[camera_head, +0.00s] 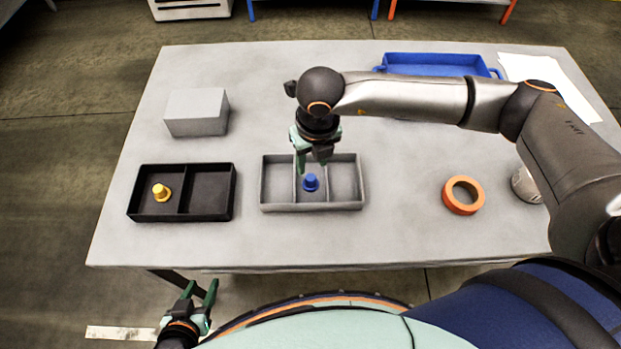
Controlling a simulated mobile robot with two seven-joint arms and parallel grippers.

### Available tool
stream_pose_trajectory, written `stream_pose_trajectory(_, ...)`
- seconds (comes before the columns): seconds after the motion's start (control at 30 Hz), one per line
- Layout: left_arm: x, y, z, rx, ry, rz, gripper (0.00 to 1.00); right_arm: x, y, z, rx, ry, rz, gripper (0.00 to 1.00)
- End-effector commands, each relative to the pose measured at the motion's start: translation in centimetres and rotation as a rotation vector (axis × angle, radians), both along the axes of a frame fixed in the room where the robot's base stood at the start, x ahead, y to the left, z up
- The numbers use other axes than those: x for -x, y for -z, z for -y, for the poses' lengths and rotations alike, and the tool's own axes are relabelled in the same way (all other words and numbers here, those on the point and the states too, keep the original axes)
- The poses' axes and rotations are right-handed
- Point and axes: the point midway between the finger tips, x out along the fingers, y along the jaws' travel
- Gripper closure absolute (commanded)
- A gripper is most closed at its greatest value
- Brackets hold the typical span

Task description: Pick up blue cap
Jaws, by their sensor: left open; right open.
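The blue cap (311,183) stands in the middle compartment of the grey divided tray (313,208) near the table's centre. My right gripper (313,168) reaches in from the right and hangs pointing down just above the blue cap, its fingers apart. I cannot tell from this view how much height lies between the fingertips and the cap. My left gripper (202,291) is low at the left, off the table's front edge, open and empty.
A black two-compartment tray (208,217) holds a yellow cap (161,192). A grey box (197,112) stands behind it. An orange ring (463,195), a can (525,186), a blue tray (437,66) and white paper (545,77) are at the right.

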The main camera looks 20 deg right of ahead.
Motion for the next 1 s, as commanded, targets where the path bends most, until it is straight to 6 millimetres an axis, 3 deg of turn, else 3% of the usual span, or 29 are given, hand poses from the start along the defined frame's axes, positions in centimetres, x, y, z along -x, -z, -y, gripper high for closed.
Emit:
stream_pose_trajectory(0.3, 0.0, -0.8, 0.0, 0.000, 0.000, 0.000, 0.50, 0.2, 4.4, -0.2, 0.000, 0.002, -0.004, 0.54)
stream_pose_trajectory(0.63, 0.0, -0.8, 0.0, 0.001, -0.001, 0.000, 0.50, 0.1, 5.1, -0.2, -0.001, 0.001, -0.002, 0.55)
stream_pose_trajectory(1.0, 0.0, -0.8, 0.0, 0.001, -0.001, 0.000, 0.50, 0.1, 5.0, -0.2, 0.000, 0.001, -0.002, 0.97)
